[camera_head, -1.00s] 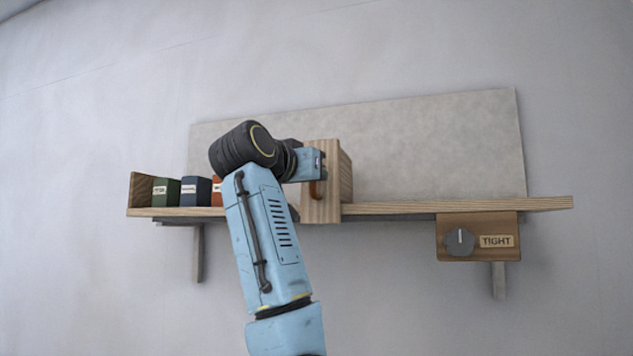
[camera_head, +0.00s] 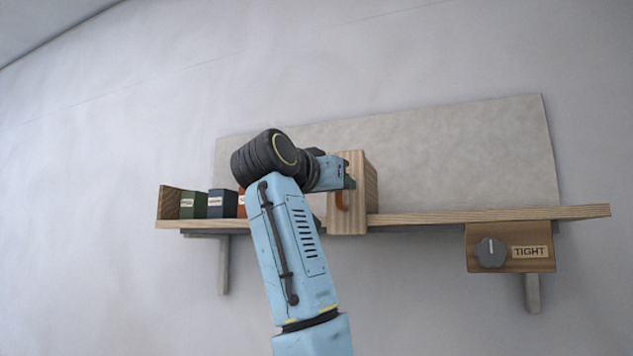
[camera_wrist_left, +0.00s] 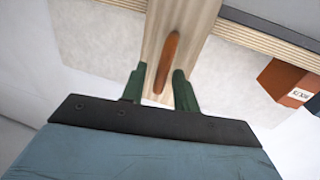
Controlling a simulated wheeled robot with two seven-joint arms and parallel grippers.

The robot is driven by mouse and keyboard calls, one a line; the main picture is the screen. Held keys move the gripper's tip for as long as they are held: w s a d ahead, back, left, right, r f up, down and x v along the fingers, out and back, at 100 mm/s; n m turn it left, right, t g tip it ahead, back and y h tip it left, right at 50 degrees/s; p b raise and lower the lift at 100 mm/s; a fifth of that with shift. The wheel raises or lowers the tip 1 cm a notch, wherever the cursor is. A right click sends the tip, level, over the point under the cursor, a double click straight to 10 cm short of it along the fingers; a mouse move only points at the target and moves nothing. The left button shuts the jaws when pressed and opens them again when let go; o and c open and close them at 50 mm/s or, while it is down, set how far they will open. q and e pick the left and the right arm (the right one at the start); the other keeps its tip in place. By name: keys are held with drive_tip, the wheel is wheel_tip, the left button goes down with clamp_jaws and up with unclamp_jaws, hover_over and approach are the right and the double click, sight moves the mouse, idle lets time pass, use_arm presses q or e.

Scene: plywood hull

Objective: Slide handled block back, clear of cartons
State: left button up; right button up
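The handled block (camera_head: 347,217) is pale wood and stands upright on the shelf, right of the cartons. Its orange-brown handle (camera_head: 342,201) is on its front face, partly hidden by my gripper in the head view. My left gripper (camera_head: 349,184) is at the front of the block. In the left wrist view its two green fingers (camera_wrist_left: 159,88) are apart, one on each side of the handle (camera_wrist_left: 168,62), with gaps showing. The cartons are green (camera_head: 194,205), blue (camera_head: 216,203) and orange (camera_head: 241,204); the orange one is partly behind my arm. My right gripper is not in view.
A wooden end piece (camera_head: 168,203) closes the shelf's left end. The wooden shelf (camera_head: 480,215) is bare right of the block. A grey panel (camera_head: 460,155) is behind it. A box with a knob and a "TIGHT" label (camera_head: 529,252) hangs below the shelf at right.

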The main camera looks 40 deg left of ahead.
use_arm(q)
drive_tip(key=s+d+b, duration=0.1)
drive_tip(key=s+b, duration=0.2)
drive_tip(key=s, duration=0.9)
drive_tip(key=shift+b, duration=0.3)
